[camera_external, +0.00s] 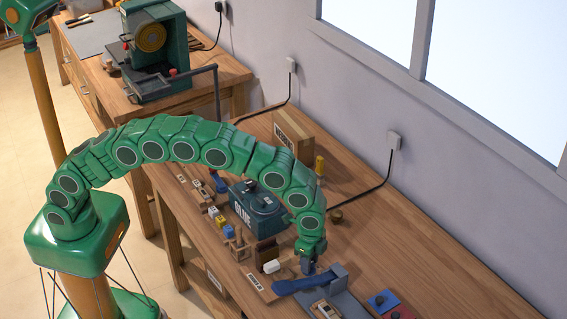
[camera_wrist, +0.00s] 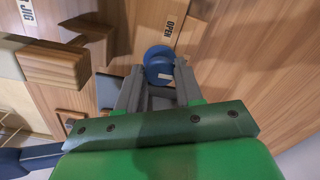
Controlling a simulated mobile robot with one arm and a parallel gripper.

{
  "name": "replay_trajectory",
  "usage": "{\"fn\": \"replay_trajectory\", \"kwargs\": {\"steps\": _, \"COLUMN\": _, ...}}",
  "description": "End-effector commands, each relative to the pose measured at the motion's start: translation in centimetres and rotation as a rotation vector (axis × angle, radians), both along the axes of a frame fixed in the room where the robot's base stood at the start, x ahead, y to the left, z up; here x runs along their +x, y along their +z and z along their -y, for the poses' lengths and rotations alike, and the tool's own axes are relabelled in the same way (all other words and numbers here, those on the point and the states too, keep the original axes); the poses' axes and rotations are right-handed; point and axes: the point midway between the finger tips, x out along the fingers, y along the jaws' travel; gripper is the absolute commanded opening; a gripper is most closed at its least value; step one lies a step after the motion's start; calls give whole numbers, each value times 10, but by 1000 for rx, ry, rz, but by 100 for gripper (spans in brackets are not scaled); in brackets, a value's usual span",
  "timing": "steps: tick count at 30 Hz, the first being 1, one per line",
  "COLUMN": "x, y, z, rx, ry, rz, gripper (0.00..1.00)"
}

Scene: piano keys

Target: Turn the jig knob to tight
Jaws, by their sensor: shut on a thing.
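A round blue knob (camera_wrist: 157,60) with a pale pointer mark is between the fingertips of my gripper (camera_wrist: 159,84) in the wrist view. My gripper is shut on it. A label reading OPEN (camera_wrist: 171,28) is just beyond the knob, and a label with JIG (camera_wrist: 28,14) is at the top left. In the external view my gripper (camera_external: 308,266) points down at the bench, beside a long blue handle (camera_external: 298,284) and a grey fixture (camera_external: 346,298). The knob cannot be made out there, and a TIGHT label is not readable.
A dark teal box (camera_external: 257,212) marked GLUE stands on the bench under my arm. Small wooden and coloured blocks (camera_external: 228,231) lie along the front edge. Blue and red pieces (camera_external: 382,301) sit at the right. The bench behind, toward the wall, is mostly clear (camera_external: 400,235).

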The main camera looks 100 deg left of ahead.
Motion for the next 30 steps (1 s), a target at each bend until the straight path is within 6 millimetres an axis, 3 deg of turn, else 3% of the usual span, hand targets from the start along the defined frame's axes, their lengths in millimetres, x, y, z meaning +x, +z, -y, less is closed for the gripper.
{"fn": "replay_trajectory", "kwargs": {"steps": 6, "x": 0, "y": 0, "z": 0, "rx": 0, "ry": 1, "rz": 1, "gripper": 5}}
{"fn": "replay_trajectory", "kwargs": {"steps": 7, "x": 0, "y": 0, "z": 0, "rx": 0, "ry": 1, "rz": 1, "gripper": 39}}
{"fn": "replay_trajectory", "kwargs": {"steps": 12, "x": 0, "y": 0, "z": 0, "rx": 0, "ry": 1, "rz": 1, "gripper": 61}}
{"fn": "replay_trajectory", "kwargs": {"steps": 23, "x": 0, "y": 3, "z": 0, "rx": 1, "ry": 1, "rz": 1, "gripper": 61}}
{"fn": "replay_trajectory", "kwargs": {"steps": 30, "x": 0, "y": 26, "z": 0, "rx": 0, "ry": 1, "rz": 0, "gripper": 61}}
